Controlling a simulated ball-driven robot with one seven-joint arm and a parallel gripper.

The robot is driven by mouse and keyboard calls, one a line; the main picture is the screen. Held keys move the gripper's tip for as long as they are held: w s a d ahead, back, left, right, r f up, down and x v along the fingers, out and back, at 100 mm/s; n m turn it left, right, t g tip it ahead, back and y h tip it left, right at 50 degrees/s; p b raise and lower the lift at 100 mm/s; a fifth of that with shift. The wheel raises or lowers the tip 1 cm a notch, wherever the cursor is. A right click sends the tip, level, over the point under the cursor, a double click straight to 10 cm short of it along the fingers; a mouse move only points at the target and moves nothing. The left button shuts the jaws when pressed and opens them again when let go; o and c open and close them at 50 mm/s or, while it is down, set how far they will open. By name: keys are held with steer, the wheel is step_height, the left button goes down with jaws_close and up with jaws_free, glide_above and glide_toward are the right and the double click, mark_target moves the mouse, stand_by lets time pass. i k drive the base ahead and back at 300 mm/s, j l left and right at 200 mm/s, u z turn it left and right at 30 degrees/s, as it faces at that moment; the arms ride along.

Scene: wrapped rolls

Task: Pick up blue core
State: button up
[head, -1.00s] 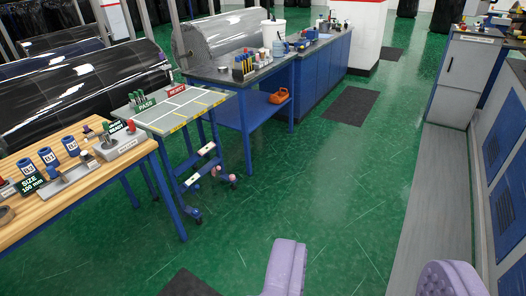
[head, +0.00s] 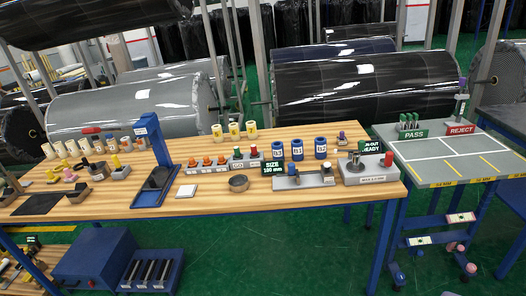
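Three blue cores stand upright in a row on the wooden workbench (head: 225,205), right of its middle: a left blue core (head: 278,149), a middle blue core (head: 297,149) and a right blue core (head: 320,147). Each has a white label on its front; the lettering is too small to read surely. They stand behind a green "SIZE 100 mm" sign (head: 273,168) and a grey fixture (head: 303,181). My gripper's fingers do not show clearly in this view, so its state cannot be seen.
Several cream cores (head: 234,132) stand left of the blue ones. A blue upright stand (head: 151,150) rises farther left. A grey box with a red knob (head: 368,170) sits at the bench's right end. A PASS/REJECT table (head: 450,160) stands to the right. Green floor lies in front.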

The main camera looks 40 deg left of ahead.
mark_target(320, 142)
steer(key=i+l+u, duration=0.55)
steer(key=l+u, duration=0.15)
steer(key=i+l+u, duration=0.15)
steer(key=l+u, duration=0.2)
steer(key=l, duration=0.1)
